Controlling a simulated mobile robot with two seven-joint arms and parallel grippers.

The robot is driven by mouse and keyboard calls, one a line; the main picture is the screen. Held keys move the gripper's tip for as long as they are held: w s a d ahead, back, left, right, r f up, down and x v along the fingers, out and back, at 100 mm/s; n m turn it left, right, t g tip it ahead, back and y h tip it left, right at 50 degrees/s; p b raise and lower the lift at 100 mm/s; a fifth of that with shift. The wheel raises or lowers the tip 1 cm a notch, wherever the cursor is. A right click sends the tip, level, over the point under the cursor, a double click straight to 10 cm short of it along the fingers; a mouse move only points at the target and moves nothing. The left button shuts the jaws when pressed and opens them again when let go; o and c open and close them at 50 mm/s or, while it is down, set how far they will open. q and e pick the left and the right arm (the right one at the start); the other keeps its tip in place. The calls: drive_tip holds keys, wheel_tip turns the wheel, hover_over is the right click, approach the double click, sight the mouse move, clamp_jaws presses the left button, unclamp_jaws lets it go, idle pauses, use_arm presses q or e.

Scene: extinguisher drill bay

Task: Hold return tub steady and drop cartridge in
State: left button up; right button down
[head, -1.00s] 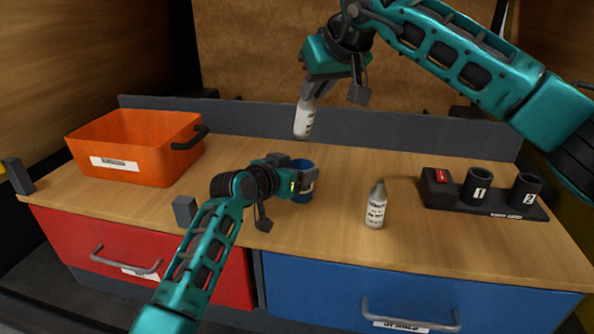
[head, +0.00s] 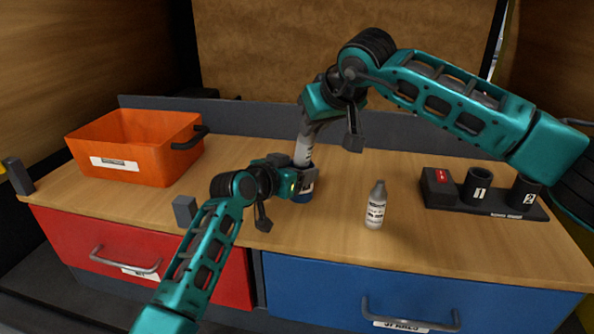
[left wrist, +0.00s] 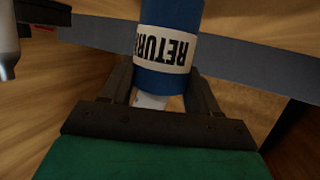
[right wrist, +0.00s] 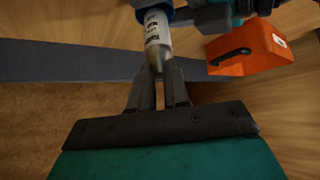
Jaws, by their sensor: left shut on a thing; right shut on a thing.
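The blue return tub (head: 303,196) stands on the wooden counter with a white "RETURN" label, upside down in the left wrist view (left wrist: 168,50). My left gripper (head: 300,182) is shut on the tub from the side and hides part of it. The white cartridge (head: 304,154) is upright, slightly tilted, right over the tub. My right gripper (right wrist: 158,78) is shut on the cartridge's upper end. In the right wrist view the cartridge (right wrist: 157,38) meets the tub's mouth (right wrist: 152,14); how far inside it is I cannot tell.
Another white bottle (head: 375,206) stands to the right of the tub. A dark holder (head: 485,206) with cups 1 and 2 and a red-marked block is at the right. An orange bin (head: 130,163) is at the back left.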

drive_tip(key=shift+f, duration=0.35)
drive_tip(key=c, duration=1)
unclamp_jaws()
drive_tip(key=v, duration=1.2)
use_arm(q)
drive_tip(key=o, duration=1.2)
drive_tip(key=shift+o, duration=0.2)
